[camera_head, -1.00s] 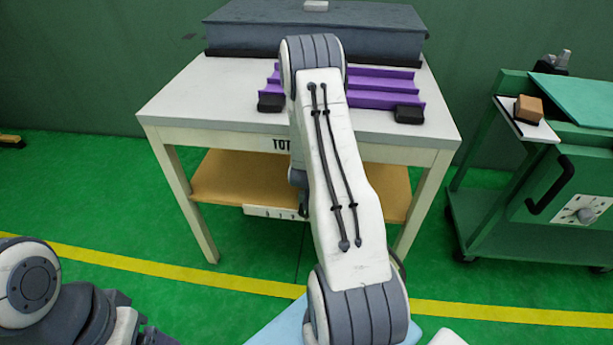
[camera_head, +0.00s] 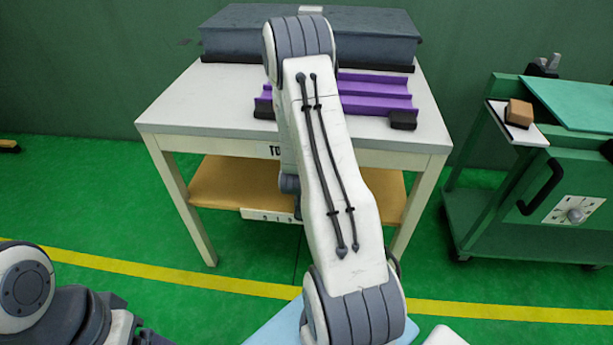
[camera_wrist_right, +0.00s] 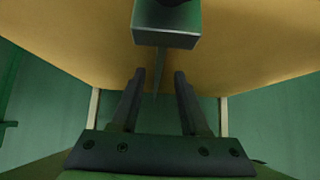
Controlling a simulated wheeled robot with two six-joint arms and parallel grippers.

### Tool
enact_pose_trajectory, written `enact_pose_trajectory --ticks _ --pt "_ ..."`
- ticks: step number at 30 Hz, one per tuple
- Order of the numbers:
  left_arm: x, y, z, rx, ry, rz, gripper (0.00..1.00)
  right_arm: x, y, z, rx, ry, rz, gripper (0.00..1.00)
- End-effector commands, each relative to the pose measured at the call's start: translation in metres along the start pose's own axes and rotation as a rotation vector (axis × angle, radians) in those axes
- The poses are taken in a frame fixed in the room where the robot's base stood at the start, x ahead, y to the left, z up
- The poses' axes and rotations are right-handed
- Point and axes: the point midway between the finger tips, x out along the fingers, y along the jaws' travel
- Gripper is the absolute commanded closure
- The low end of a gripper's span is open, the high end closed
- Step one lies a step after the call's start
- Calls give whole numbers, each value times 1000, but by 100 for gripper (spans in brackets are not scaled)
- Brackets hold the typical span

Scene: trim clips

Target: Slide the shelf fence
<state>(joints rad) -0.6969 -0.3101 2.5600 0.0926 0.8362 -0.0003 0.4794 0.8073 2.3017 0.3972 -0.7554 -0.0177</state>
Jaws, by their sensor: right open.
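A tan lower shelf (camera_head: 232,187) sits under the white table (camera_head: 170,115), with a pale marked strip (camera_head: 262,214) on its front edge. In the right wrist view the tan surface (camera_wrist_right: 80,40) fills the upper part. A dark grey-green block (camera_wrist_right: 165,38), possibly the fence, stands out from it at top centre. A thin upright edge shows below the block. My right gripper (camera_wrist_right: 160,75) is open, its two fingers pointing toward the block with an empty gap between them. In the head view my right arm hides this gripper and the middle of the shelf.
On the table lie a purple ridged tray (camera_head: 375,83) with black end blocks and a large dark grey case (camera_head: 230,40). A green cart (camera_head: 480,210) holding a brown block (camera_head: 519,112) stands at the right. Table legs flank the shelf. The floor in front is open.

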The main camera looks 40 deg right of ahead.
Motion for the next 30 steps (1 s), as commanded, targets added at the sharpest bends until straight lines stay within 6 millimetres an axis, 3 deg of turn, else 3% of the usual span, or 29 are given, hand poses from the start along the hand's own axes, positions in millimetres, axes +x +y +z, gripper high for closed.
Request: enact_pose_trajectory --ticks 3,9,30 --pt "-8 1 0 0 0 0 18 -22 -1 -2 -2 0 -2 55" --pt "-12 1 -1 0 0 0 18 -38 0 0 0 1 -1 55" --pt "-11 1 -1 0 0 0 18 -38 0 0 0 0 0 55"
